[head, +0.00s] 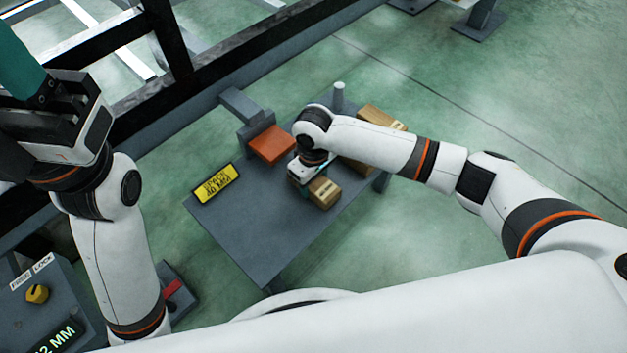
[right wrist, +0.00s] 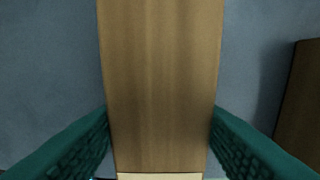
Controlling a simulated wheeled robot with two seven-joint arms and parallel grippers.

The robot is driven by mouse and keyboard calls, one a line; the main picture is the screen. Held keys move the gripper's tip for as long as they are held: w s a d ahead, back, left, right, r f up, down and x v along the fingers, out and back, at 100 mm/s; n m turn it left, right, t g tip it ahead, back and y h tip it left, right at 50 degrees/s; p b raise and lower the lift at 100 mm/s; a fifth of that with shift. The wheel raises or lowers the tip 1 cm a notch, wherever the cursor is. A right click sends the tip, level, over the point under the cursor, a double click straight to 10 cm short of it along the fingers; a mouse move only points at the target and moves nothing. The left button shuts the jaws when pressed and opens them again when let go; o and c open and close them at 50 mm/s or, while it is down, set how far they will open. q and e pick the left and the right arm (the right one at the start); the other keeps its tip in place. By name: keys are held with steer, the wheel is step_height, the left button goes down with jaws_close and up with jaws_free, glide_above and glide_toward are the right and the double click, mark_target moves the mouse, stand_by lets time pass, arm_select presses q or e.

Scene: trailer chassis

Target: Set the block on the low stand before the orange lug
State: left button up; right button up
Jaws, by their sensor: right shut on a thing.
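The orange lug (head: 270,145) juts from a grey bracket at the back of the low grey stand (head: 262,222). A wooden block (head: 323,193) is at my right gripper (head: 307,185), right of and nearer than the lug. In the right wrist view, the teal fingers of this gripper (right wrist: 160,140) are shut on the sides of the block (right wrist: 162,75), with grey surface behind it. I cannot tell whether the block touches the stand. My left gripper (head: 18,65) is raised at the upper left, cut off by the frame edge, its opening not visible.
More wooden blocks (head: 378,117) lie behind my right arm, near a light grey post (head: 339,97). A yellow sign (head: 214,185) lies at the stand's left. A control panel (head: 38,310) stands lower left. The stand's front is clear.

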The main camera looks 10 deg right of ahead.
steer(key=shift+f, duration=0.1)
steer(key=o, duration=1.1)
steer(key=shift+c, duration=0.2)
